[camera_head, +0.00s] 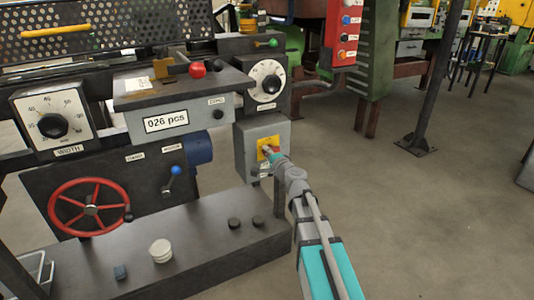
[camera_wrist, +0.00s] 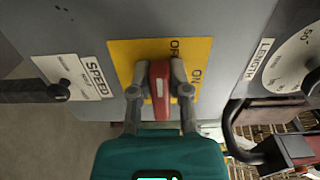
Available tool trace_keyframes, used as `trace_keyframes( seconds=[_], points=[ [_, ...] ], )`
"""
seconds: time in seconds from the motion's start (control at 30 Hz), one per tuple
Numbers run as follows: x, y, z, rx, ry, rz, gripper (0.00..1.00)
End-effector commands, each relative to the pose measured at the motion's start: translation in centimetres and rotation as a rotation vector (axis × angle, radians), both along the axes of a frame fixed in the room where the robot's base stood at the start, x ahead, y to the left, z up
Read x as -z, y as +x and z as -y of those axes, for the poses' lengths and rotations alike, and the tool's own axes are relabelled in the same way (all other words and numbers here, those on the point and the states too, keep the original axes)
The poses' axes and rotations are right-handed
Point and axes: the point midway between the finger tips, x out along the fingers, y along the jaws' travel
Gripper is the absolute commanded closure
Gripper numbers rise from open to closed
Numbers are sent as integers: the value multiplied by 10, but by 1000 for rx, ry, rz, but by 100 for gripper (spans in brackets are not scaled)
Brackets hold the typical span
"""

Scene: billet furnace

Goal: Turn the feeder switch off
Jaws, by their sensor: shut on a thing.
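The feeder switch is a red knob (camera_wrist: 160,72) on a yellow plate (camera_wrist: 126,57) marked OFF and ON. In the wrist view the knob lies lengthwise between the two fingers, with a pale mark along it. In the head view the yellow plate (camera_head: 262,143) is on the grey box below the LENGTH dial, mostly covered by my gripper (camera_head: 270,154). My gripper (camera_wrist: 159,94) is shut on the knob, one finger on each side. The OFF lettering is beside the knob's far end, the ON lettering beside the right finger.
In the wrist view a SPEED plate (camera_wrist: 71,76) and a black lever (camera_wrist: 40,91) are left, and the LENGTH dial (camera_wrist: 295,62) is right. In the head view a red handwheel (camera_head: 90,207) and blue-knobbed lever (camera_head: 174,172) are left. Open floor (camera_head: 440,215) lies right.

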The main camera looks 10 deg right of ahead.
Motion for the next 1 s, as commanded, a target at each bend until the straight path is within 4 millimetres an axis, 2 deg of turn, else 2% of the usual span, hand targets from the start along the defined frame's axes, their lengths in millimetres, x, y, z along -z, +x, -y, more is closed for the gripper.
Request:
trace_keyframes(
  seconds=[0.33,0.37,0.5,0.53,1.0],
  points=[
    [0,0,-1,-2,-6,1,100],
    [0,0,-1,-2,-6,1,71],
    [0,0,0,-1,-5,1,45],
    [0,0,0,-1,-5,1,41],
    [0,-3,1,-1,-3,1,41]
  ],
)
